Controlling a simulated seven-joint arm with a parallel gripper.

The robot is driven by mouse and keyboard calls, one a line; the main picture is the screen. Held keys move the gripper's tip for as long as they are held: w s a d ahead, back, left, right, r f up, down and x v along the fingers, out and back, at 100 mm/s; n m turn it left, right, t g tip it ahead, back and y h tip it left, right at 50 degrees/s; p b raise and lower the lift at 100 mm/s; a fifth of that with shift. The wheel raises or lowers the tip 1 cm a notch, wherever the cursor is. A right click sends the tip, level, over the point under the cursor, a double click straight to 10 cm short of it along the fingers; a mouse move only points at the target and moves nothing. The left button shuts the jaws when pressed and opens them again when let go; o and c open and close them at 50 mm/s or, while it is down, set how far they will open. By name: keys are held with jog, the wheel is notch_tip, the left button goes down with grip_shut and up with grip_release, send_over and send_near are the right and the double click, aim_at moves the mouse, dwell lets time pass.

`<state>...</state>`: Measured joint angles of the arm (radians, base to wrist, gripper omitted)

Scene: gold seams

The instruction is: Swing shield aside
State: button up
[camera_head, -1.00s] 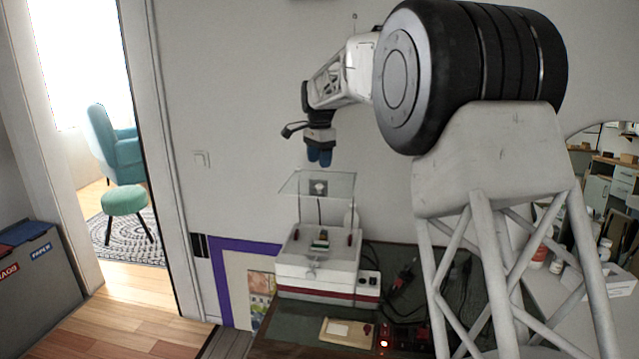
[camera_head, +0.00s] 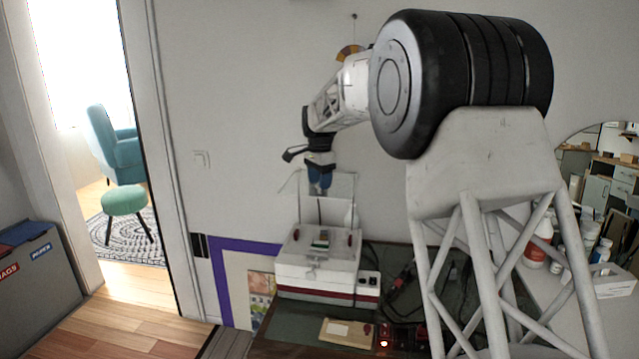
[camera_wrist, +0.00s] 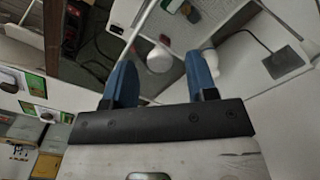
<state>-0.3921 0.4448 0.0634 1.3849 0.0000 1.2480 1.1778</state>
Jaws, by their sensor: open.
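The shield (camera_head: 343,187) looks like a thin clear panel above the white bench unit (camera_head: 290,270); its near edges are faint in the head view. My gripper (camera_head: 320,188) points down, with its blue fingertips overlapping the shield in that view. I cannot tell whether they touch it. In the wrist view my gripper (camera_wrist: 160,80) is open, its two blue fingers apart. A white round knob (camera_wrist: 160,59) and a pale rod show beyond the fingertips, in the gap between them. Another rounded white part (camera_wrist: 209,60) is beside the right finger, partly hidden by it.
The unit stands on a dark green bench (camera_head: 290,325) against the wall. A wooden tray (camera_head: 345,332) lies in front of it, with a red-lit device (camera_head: 385,338) and cables to the right.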

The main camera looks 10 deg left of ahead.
jog(key=shift+f, duration=0.5)
grip_shut()
